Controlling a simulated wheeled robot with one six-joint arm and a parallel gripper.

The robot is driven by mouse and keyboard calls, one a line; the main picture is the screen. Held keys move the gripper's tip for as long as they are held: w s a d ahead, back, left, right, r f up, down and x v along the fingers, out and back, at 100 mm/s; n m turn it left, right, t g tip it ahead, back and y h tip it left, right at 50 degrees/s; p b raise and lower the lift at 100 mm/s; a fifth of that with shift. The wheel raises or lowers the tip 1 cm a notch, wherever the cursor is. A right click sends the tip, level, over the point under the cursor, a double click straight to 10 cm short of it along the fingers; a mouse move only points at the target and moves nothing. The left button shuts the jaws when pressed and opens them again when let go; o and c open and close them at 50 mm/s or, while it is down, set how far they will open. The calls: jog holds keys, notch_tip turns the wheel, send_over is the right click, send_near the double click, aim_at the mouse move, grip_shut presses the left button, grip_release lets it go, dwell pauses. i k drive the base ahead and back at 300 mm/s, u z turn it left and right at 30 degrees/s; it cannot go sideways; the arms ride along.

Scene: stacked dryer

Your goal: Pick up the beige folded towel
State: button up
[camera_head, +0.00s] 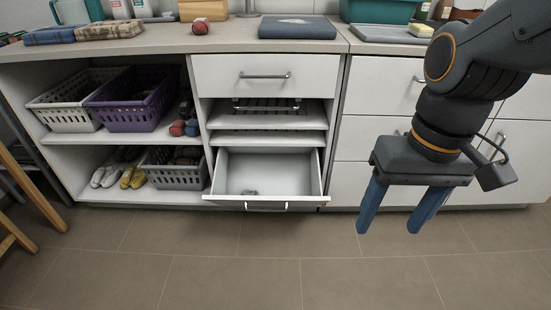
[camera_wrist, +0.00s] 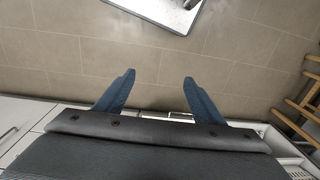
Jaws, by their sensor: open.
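The beige folded towel (camera_head: 109,30) lies on the countertop at the far left in the head view. A blue folded towel (camera_head: 50,36) lies just left of it. My gripper (camera_head: 388,230) is at the right, pointing down in front of the cabinets, far from the beige towel and lower than the countertop. Its two blue fingers are apart with nothing between them. In the wrist view my gripper (camera_wrist: 159,77) shows open above bare floor tiles, and no towel is in that view.
A lower drawer (camera_head: 265,205) stands pulled out, with a small dark item inside. A red round object (camera_head: 200,26) and a dark blue folded item (camera_head: 298,27) lie on the countertop (camera_head: 228,38). Wooden legs (camera_head: 32,190) stand at the left. The floor (camera_head: 240,255) in front is clear.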

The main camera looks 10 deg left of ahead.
aim_at(122, 29)
jog(key=u, duration=1.65)
